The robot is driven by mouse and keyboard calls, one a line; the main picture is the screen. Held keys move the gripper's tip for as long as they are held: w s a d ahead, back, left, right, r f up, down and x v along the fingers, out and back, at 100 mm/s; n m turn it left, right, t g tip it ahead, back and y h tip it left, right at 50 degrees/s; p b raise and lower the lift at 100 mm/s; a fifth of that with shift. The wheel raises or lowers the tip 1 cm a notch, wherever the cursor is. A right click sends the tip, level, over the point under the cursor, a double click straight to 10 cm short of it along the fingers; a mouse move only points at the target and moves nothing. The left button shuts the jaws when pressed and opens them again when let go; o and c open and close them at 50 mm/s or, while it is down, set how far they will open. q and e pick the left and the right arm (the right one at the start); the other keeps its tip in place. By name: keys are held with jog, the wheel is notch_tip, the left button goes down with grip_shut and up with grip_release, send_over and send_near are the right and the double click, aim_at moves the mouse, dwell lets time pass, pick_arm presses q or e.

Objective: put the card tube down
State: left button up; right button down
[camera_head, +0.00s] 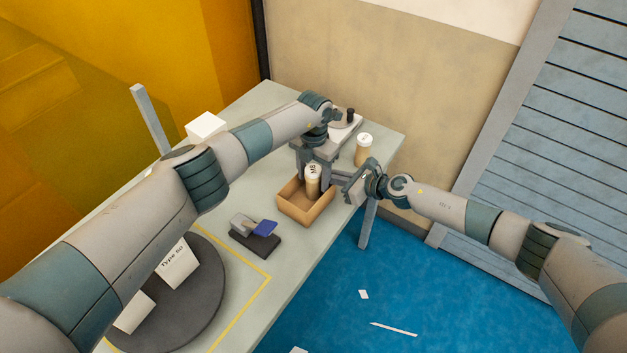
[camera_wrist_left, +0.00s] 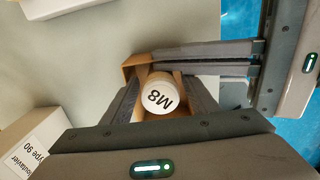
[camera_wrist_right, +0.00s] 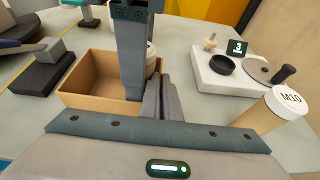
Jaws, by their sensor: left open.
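A brown card tube (camera_head: 313,184) with a white cap stands in the open brown cardboard box (camera_head: 291,211). In the left wrist view the cap of this tube (camera_wrist_left: 160,93) reads M8. My left gripper (camera_head: 314,170) reaches down over the box, its fingers open on both sides of the tube. My right gripper (camera_head: 350,184) is beside the box at its right. Its fingers lie close together in the right wrist view (camera_wrist_right: 160,95), with nothing seen between them. The tube is mostly hidden there behind my left finger.
A second tube (camera_head: 363,150), capped M10 in the right wrist view (camera_wrist_right: 287,101), stands behind the box near a white fixture (camera_wrist_right: 235,75). A dark block with a blue part (camera_head: 262,230) lies front left of the box. A round grey plate (camera_head: 195,300) holds white boxes.

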pick_arm(q)
notch_tip(320, 180, up, 10)
jog(key=shift+r, duration=0.1)
dwell(0.4)
pick_arm(e)
jog(key=c, duration=1.9)
grip_release()
jog(key=shift+c, duration=0.2)
jog(key=shift+d, duration=0.1)
jog(key=v, duration=1.2)
jog(key=shift+f, duration=0.1)
pick_arm(q)
jog(key=shift+s+d, duration=0.1)
